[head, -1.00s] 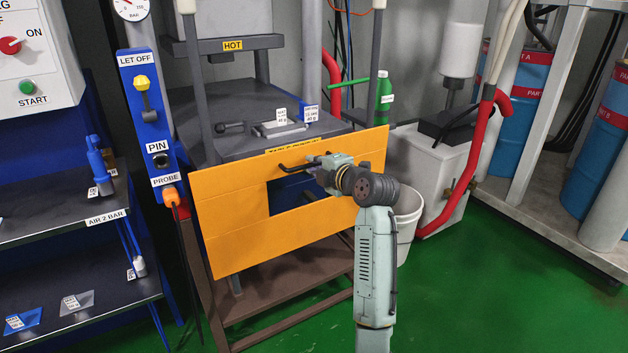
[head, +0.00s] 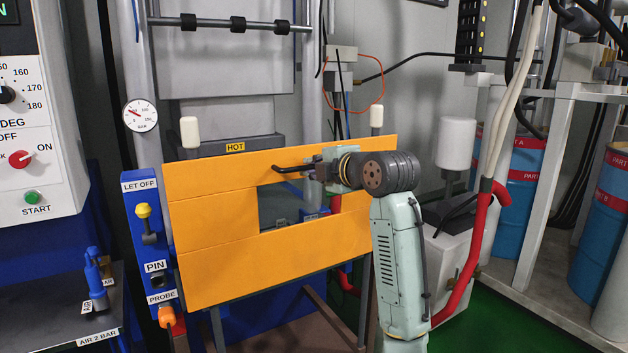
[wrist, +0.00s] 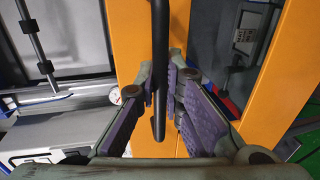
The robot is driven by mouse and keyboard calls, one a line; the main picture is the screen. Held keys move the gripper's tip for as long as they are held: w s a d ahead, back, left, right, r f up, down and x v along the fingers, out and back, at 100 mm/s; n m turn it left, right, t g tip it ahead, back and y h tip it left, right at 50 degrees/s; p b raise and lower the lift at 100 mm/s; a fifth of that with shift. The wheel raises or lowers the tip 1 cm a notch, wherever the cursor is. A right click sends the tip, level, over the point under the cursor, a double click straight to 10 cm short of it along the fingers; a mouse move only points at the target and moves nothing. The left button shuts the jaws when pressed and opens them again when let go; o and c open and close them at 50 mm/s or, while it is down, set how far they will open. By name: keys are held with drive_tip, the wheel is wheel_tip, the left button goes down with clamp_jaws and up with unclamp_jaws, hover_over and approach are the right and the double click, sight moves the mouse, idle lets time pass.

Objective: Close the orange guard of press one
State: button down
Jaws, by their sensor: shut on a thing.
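The orange guard (head: 210,235) is a wide panel with a window, standing roughly upright and slightly tilted across the front of the press in the head view. My gripper (head: 318,171) is shut on this handle at the window's upper edge. In the wrist view the handle (wrist: 159,60) runs between the purple pads of my gripper (wrist: 164,88), with the guard (wrist: 125,45) behind. Part of the guard's right side is hidden by my arm.
A blue post (head: 150,235) with LET OFF, PIN and PROBE labels stands close by the guard's left edge. A red hose (head: 462,275) and white box (head: 450,262) stand to the right. Blue drums (head: 520,190) are farther right. Green floor shows at lower right.

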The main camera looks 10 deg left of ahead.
drive_tip(key=shift+r, duration=0.8)
drive_tip(key=c, duration=1.7)
unclamp_jaws()
drive_tip(key=shift+f, duration=0.1)
drive_tip(key=v, duration=1.2)
